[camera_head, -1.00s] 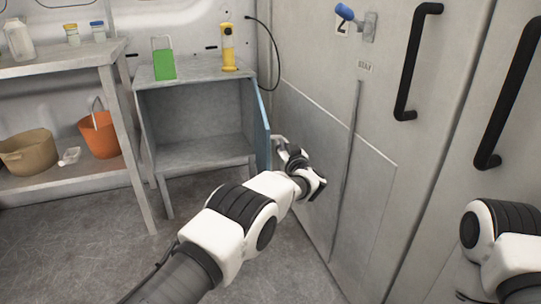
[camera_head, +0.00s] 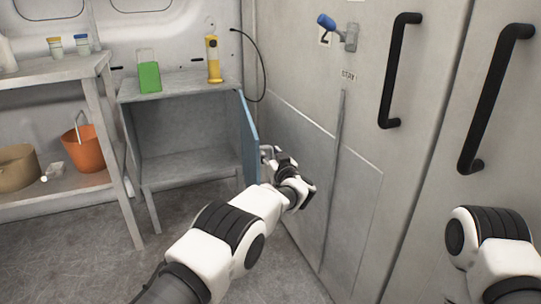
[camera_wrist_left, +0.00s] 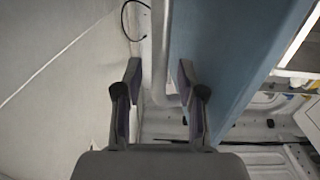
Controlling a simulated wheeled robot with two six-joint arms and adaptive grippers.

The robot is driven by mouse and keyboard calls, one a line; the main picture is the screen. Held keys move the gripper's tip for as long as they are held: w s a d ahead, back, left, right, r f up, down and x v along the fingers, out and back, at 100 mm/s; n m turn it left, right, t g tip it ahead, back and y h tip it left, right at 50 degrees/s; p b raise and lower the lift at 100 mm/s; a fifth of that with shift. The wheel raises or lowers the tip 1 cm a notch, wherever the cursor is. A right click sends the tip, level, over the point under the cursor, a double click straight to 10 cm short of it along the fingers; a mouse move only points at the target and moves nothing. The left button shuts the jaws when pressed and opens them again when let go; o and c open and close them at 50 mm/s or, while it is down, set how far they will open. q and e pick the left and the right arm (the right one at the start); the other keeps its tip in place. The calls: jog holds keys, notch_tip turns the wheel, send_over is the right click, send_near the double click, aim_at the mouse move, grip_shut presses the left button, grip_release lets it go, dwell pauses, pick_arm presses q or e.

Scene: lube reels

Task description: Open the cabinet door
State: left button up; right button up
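The grey cabinet (camera_head: 178,97) stands against the back wall in the head view. Its blue door (camera_head: 247,138) stands swung out on the right side, and the empty interior shows. The blue door also shows in the left wrist view (camera_wrist_left: 225,60). My left gripper (camera_head: 271,157) is beside the door's outer face. In the left wrist view its two fingers (camera_wrist_left: 158,80) are apart, on either side of the pale door handle (camera_wrist_left: 159,50), with gaps visible. My right arm shows at the right edge of the head view, but its gripper is out of frame.
A green box (camera_head: 149,77) and a yellow bottle (camera_head: 213,60) stand on the cabinet. A shelf (camera_head: 60,73) to the left holds jars, an orange bucket (camera_head: 85,150) and a tan pot (camera_head: 18,168). A large grey wall with black handles (camera_head: 400,70) is close on the right.

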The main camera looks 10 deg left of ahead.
pick_arm(q)
notch_tip(320, 180, up, 10)
jog(key=shift+f, duration=0.1)
